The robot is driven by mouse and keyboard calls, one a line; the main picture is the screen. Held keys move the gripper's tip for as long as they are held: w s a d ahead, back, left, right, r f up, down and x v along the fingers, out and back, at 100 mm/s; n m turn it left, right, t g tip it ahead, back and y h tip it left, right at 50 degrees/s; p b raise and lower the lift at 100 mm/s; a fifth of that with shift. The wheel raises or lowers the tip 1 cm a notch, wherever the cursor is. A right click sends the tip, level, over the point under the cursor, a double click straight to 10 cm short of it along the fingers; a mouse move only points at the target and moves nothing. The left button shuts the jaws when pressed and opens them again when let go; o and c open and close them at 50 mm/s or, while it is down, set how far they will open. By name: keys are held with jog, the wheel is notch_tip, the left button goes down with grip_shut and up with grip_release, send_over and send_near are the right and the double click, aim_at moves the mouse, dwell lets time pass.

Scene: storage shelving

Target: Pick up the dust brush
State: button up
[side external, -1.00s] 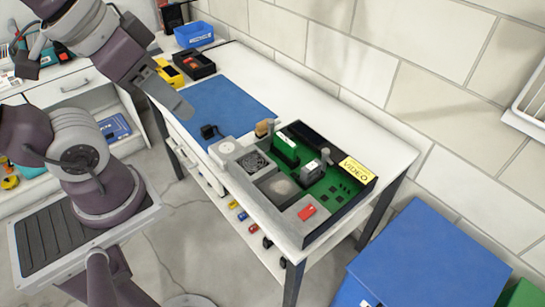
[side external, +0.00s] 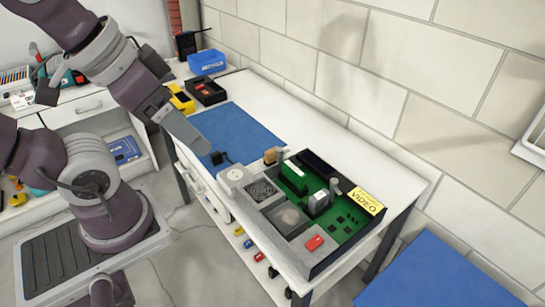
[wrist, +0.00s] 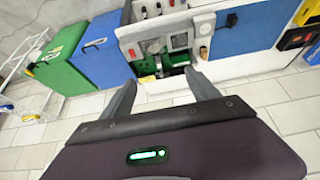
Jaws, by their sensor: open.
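A small tan, upright piece (side external: 270,155) stands at the back left corner of the green circuit board (side external: 345,215) in the side view. It may be the dust brush, but it is too small to be sure. My gripper (side external: 205,148) hangs above the left part of the blue mat (side external: 238,133), apart from the tan piece. In the wrist view my gripper (wrist: 160,78) is open, its two fingers spread with nothing between them.
The board's dark case, with a yellow VIDEO label (side external: 366,200), fills the bench's near end. A blue bin (side external: 207,62), black tray (side external: 207,91) and yellow device (side external: 181,98) stand at the far end. A brick wall runs behind.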

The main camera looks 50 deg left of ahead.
jog(key=shift+o, duration=0.4)
jog(key=shift+w, duration=0.1)
jog(key=m+g, duration=0.5)
jog(key=m, duration=1)
send_over(273, 149)
jog(key=s+d, duration=0.1)
jog(key=d, duration=0.2)
notch_tip(273, 149, down, 22)
jog(key=a+f+m, duration=0.1)
jog(key=f, duration=0.2)
jog(key=a+f+m, duration=0.1)
jog(key=f, duration=0.2)
jog(key=a+f+m, duration=0.1)
jog(key=f, duration=0.2)
jog(key=shift+w+a+f+g, duration=0.15)
jog(key=shift+a+f+g, duration=0.1)
jog(key=shift+a+g, duration=0.05)
jog(key=f, duration=0.7)
jog(key=shift+w+d, duration=0.25)
jog(key=shift+d, duration=0.1)
jog(key=c, duration=1.4)
